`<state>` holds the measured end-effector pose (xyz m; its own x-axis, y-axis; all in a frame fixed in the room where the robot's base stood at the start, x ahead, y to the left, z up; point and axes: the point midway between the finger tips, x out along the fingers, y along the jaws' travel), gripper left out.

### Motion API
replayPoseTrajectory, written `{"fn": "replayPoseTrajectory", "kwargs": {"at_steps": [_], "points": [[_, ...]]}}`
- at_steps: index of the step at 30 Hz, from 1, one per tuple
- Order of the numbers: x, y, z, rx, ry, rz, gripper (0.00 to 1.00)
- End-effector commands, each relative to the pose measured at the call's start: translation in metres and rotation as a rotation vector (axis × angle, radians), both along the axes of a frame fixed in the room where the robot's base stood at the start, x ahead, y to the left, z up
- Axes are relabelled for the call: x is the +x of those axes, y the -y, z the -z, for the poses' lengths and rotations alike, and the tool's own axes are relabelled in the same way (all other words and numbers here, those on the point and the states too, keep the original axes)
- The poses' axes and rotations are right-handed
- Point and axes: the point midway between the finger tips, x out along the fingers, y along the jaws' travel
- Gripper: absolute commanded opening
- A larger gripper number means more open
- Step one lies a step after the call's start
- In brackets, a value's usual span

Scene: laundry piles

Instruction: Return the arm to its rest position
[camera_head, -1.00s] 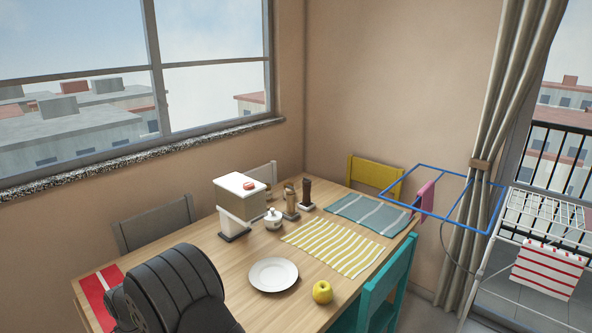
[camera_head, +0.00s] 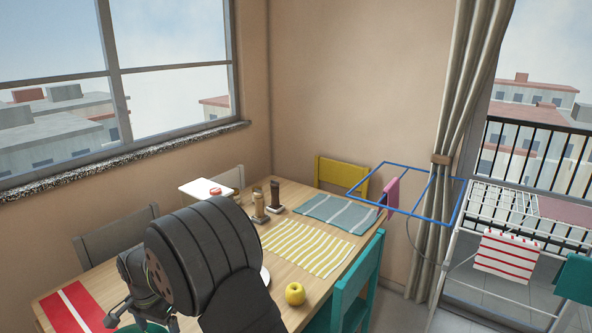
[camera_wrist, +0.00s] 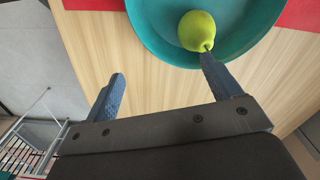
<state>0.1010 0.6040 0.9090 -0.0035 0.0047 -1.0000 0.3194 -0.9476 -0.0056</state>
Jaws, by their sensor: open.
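My gripper (camera_wrist: 160,72) is open in the wrist view, with nothing between its two fingers. A teal bowl (camera_wrist: 150,35) lies beyond the fingertips at the top of that view, holding a yellow-green pear (camera_wrist: 197,31). The right fingertip overlaps the pear's lower edge in the picture; I cannot tell whether they touch. In the head view my gripper (camera_head: 140,322) is at the lower left, low over the table's near end, partly cut off by the frame. A sliver of the teal bowl (camera_head: 128,329) shows there. My dark arm hides part of the table.
The wooden table (camera_head: 310,252) carries a red striped mat (camera_head: 72,308), a yellow striped mat (camera_head: 305,248), a blue-grey mat (camera_head: 335,213), grinders (camera_head: 267,199) and a yellow apple (camera_head: 295,293).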

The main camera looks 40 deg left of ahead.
Motion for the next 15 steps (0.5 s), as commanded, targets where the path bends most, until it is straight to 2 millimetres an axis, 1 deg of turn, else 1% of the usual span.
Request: {"fn": "replayPoseTrajectory", "kwargs": {"at_steps": [1, 3, 8, 15], "points": [[0.011, 0.003, 0.001, -0.001, 0.000, 0.041, 0.83], [0.025, 0.008, 0.001, -0.001, 0.000, 0.101, 0.83], [0.055, 0.018, 0.001, -0.001, 0.000, 0.236, 0.83], [0.099, 0.037, 0.003, -0.002, 0.000, 0.440, 0.83]]}}
